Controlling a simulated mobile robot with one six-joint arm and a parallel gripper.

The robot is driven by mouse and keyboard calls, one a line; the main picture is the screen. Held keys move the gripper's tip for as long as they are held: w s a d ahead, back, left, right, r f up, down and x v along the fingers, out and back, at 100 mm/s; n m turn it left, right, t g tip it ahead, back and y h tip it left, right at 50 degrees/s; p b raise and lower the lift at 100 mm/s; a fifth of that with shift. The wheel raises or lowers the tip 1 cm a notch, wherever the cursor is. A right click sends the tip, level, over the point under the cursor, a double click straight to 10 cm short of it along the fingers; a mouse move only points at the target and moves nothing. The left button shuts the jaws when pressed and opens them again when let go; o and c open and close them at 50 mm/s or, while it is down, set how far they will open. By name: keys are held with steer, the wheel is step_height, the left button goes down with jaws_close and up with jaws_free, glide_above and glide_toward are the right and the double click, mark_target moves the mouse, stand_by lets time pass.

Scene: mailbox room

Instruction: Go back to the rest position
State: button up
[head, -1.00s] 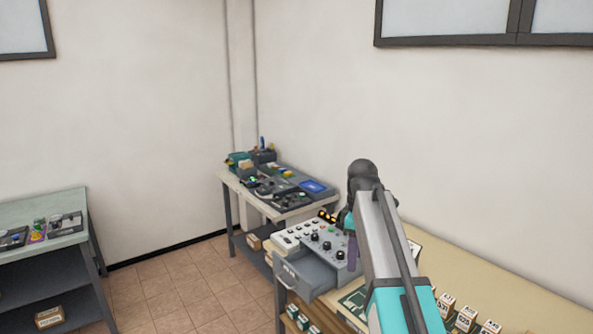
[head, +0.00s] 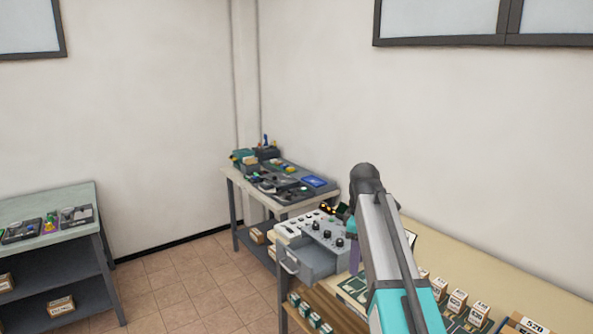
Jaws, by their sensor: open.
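My arm comes up from the lower right in the head view and bends at a dark joint. My gripper (head: 328,208) is small and partly hidden behind the arm's end; its dark tips with orange marks show above the back of the grey control box. It appears empty. The grey control box (head: 325,241) with black knobs stands on the wooden bench (head: 470,262), just below the gripper. A grey drawer (head: 308,263) with a handle stands open at its front. No rest position is marked in view.
Small labelled boxes (head: 457,301) stand along the bench to the right of my arm. A cluttered side table (head: 232,178) is in the corner. Another grey-topped table (head: 80,188) stands at the left. The tiled floor (head: 185,280) between is clear.

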steer(key=s+f+g+b, duration=0.15)
steer(key=s+f, duration=0.35)
steer(key=f, duration=0.7)
steer(key=s+f+m+g, duration=0.15)
steer(key=s+f, duration=0.35)
steer(key=f, duration=0.7)
steer(key=s+f+n+g+b, duration=0.15)
steer(key=s+f, duration=0.35)
steer(key=f, duration=0.7)
steer(key=s+f+m+g+b, duration=0.1)
steer(key=s+f+m, duration=1.2)
steer(key=s+f, duration=1.1)
steer(key=shift+s+f, duration=0.4)
steer(key=shift+s, duration=1.5)
